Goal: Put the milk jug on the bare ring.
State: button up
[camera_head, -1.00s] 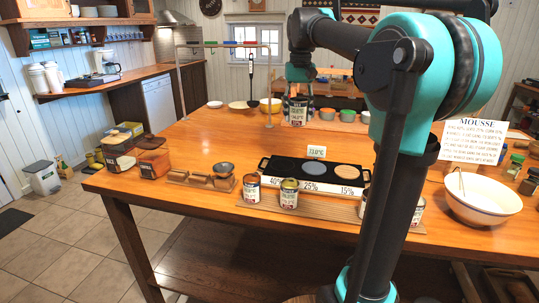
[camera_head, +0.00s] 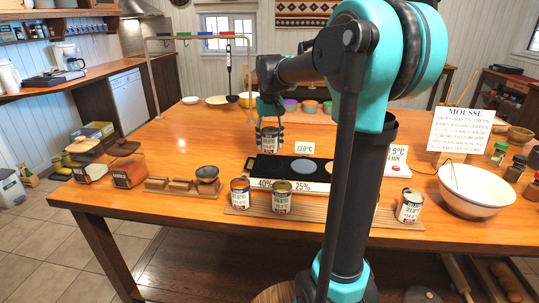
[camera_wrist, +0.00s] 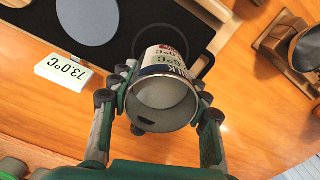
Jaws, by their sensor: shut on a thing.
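The milk jug (camera_head: 270,138) is a metal can-shaped vessel with a printed label. My gripper (camera_head: 269,115) is shut on it and holds it over the far left part of the black hob. In the wrist view the jug (camera_wrist: 163,95) sits upright between the two fingers (camera_wrist: 160,108), with a pale inside showing. The bare ring (camera_wrist: 211,42) is a thin circle on the black hob (camera_wrist: 135,45), just beyond the jug and partly hidden by it. A blue-grey disc (camera_head: 304,167) covers the middle ring. A beige disc (camera_head: 327,168) on the right is partly hidden by my arm.
Labelled cans (camera_head: 240,193) stand on a slatted mat in front of the hob. Small wooden holders (camera_head: 180,186) lie to the left, and a white bowl (camera_head: 480,192) stands right. My arm hides part of the table.

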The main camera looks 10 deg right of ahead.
jog(key=shift+f, duration=2.55)
jog(key=shift+f, duration=0.1)
jog(key=o, duration=1.3)
notch_tip(320, 180, up, 12)
